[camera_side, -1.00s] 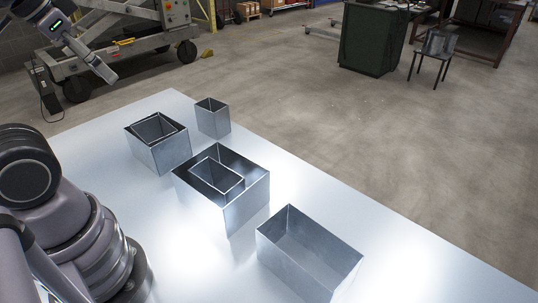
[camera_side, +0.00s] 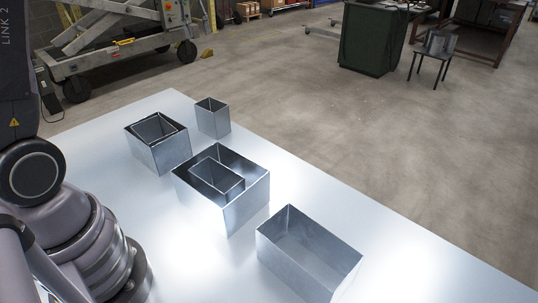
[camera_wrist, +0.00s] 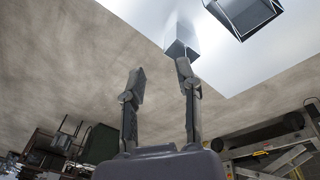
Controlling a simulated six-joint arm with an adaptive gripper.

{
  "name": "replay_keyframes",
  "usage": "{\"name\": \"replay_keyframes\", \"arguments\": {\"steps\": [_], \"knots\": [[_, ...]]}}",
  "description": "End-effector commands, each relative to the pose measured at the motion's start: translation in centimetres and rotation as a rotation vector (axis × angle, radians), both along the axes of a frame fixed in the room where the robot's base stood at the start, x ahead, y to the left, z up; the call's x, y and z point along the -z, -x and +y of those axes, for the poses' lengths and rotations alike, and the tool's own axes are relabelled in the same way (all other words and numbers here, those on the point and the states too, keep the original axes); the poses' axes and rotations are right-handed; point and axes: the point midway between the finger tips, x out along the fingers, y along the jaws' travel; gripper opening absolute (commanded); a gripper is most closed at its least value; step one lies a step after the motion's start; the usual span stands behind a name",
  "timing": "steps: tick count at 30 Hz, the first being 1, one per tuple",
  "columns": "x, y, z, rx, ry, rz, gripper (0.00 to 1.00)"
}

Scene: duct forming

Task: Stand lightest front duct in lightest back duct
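A small open-topped metal duct (camera_side: 213,120) stands alone at the table's far end. Another small duct (camera_side: 170,125) stands inside a larger duct (camera_side: 165,157) at the left. A third small duct (camera_side: 225,187) stands inside the larger middle duct (camera_side: 250,200). The large near-right duct (camera_side: 300,262) looks empty. Weights cannot be seen. In the wrist view, my gripper (camera_wrist: 162,74) is open and empty. A small duct (camera_wrist: 181,48) shows just beyond its right finger, apparently the lone one; a larger duct (camera_wrist: 250,20) is at the top. My gripper is out of the side view.
The ducts stand on a shiny pale table (camera_side: 390,262), with clear surface around the near-right duct and along the right edge. Beyond the table is open concrete floor (camera_side: 350,130). A lift cart (camera_side: 120,45) and a dark green cabinet (camera_side: 370,40) stand farther back.

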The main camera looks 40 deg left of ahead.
Motion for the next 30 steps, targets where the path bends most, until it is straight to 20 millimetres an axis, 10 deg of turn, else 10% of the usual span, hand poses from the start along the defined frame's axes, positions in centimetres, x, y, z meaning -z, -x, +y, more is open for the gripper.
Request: {"name": "replay_keyframes", "arguments": {"steps": [6,12,30], "knots": [[10.2,-6.7,8.8,-0.374,0.077,0.098,0.33],[18.1,-8.4,14.0,-0.611,0.116,0.153,0.33],[27.1,-8.5,15.5,-0.689,0.127,0.171,0.33]]}}
